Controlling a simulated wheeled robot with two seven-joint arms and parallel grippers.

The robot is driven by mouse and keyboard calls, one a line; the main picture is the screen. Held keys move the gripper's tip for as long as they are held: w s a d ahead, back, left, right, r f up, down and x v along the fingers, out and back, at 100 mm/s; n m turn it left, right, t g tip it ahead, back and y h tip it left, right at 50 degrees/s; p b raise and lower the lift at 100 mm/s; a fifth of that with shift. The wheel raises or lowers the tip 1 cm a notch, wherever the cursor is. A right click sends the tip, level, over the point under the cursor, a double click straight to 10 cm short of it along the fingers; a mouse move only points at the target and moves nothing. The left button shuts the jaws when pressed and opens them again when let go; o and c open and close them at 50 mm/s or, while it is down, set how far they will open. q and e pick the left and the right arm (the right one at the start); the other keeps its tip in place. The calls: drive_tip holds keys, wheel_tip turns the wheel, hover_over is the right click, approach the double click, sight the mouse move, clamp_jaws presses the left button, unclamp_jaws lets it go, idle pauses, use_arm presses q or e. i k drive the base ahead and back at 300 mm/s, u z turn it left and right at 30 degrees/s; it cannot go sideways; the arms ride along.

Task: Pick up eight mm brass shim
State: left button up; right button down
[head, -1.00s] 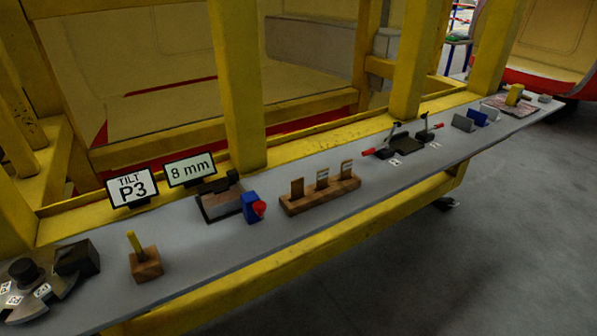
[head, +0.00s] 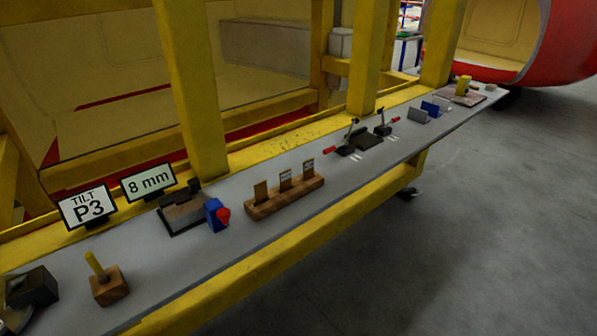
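A long wooden rack (head: 284,200) stands on the grey shelf, right of centre-left. Three thin upright plates stand in its slots: a brass-brown left plate (head: 260,191), a middle plate (head: 285,179) and a right plate (head: 308,169). The middle and right plates have pale bands near the top. Any thickness marks on them are too small to read, so I cannot tell which is eight mm. Neither of my grippers is in view.
Left of the rack are a blue block with a red knob (head: 217,215), a dark-based fixture (head: 183,213), a "TILT P3" sign (head: 88,208) and a wooden block with yellow peg (head: 108,286). Red-handled clamps (head: 360,138) stand right. Yellow posts (head: 187,90) rise behind; open floor (head: 450,250) lies in front.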

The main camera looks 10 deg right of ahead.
sight(308, 164)
drive_tip(key=k, duration=0.55)
drive_tip(key=z, duration=0.35)
drive_tip(key=i, duration=1.6)
drive_tip(key=u, duration=0.8)
